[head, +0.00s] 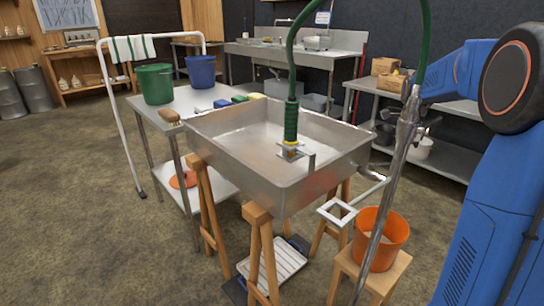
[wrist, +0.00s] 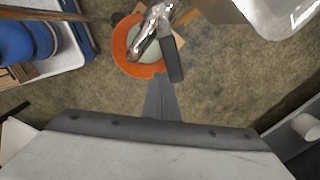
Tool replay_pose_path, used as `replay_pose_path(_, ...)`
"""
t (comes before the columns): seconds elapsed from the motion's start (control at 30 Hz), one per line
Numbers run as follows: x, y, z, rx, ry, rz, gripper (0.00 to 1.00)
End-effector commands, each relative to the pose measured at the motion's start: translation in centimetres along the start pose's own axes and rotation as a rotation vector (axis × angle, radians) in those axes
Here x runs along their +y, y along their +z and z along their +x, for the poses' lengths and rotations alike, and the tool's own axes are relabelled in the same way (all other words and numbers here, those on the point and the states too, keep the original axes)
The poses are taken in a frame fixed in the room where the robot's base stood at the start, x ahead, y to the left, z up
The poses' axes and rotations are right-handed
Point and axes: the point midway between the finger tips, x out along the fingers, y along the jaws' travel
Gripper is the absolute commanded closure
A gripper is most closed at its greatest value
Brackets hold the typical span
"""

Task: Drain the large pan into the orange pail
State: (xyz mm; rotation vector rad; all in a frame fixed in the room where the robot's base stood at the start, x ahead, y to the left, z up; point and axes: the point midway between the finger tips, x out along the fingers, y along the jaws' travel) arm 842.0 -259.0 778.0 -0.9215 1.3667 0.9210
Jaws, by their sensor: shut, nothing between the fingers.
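The large pan (head: 235,180) is a wide metal box on wooden trestles. A short metal outlet pipe (head: 371,175) sticks out of its right end. The orange pail (head: 397,234) stands on a small wooden stool below and to the right of the outlet. The wrist view shows the orange pail (wrist: 121,55) from above, with a shiny metal fitting and its dark handle (wrist: 172,62) in front of it. My gripper (wrist: 161,84) is shut and empty, pointing toward that handle; contact is unclear. The pan's corner (wrist: 245,10) shows at the top right.
A green hose (head: 291,110) arches into the pan. A shiny upright pole (head: 393,170) crosses in front of the pail. A side table (head: 190,105) holds a green pail (head: 154,84) and a blue pail (head: 201,71).

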Motion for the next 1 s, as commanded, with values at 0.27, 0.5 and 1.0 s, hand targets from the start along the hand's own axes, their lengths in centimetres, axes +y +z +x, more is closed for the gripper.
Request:
replay_pose_path(0.27, -0.6, 0.1, 0.0, 0.000, 0.000, 0.000, 1.00)
replay_pose_path(0.5, -1.1, 0.2, 0.0, 0.000, 0.000, 0.000, 1.00)
replay_pose_path(1.0, -2.6, 0.8, 0.0, 0.000, 0.000, 0.000, 1.00)
